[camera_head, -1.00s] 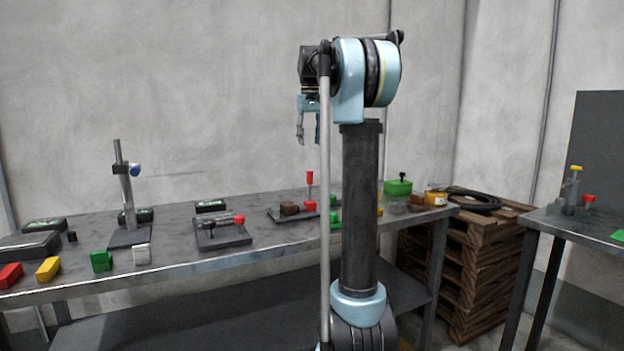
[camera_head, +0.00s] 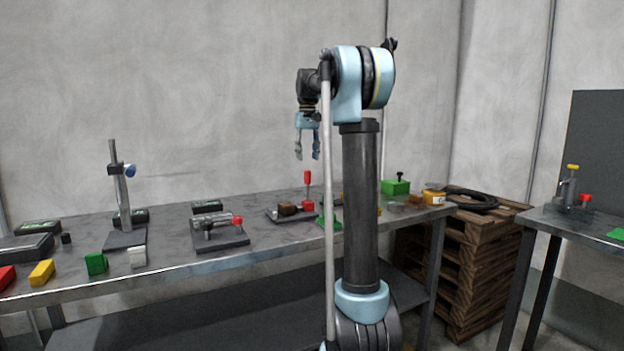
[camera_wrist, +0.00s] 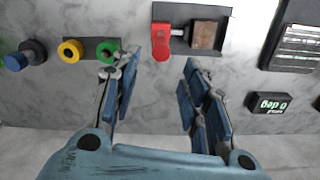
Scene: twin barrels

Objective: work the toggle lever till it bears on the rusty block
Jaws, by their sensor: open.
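The toggle clamp stands on a dark base plate (camera_head: 280,216) on the bench. Its red-handled toggle lever (camera_head: 307,180) stands upright in the head view. The rusty block (camera_head: 289,209) sits on the same plate, left of the lever. In the wrist view the lever's red grip (camera_wrist: 161,40) points toward the camera, and the rusty block (camera_wrist: 204,36) is right of it. My gripper (camera_head: 307,157) is open and empty, above the clamp in the head view and apart from it. In the wrist view its fingers (camera_wrist: 160,66) spread either side below the lever.
A second clamp with a red tip (camera_head: 220,230) stands to the left on the bench (camera_head: 180,265). In the wrist view, green (camera_wrist: 108,48) and yellow (camera_wrist: 71,51) round knobs lie left of the lever. A small display (camera_wrist: 268,103) is at the right. A post stand (camera_head: 120,195) rises farther left.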

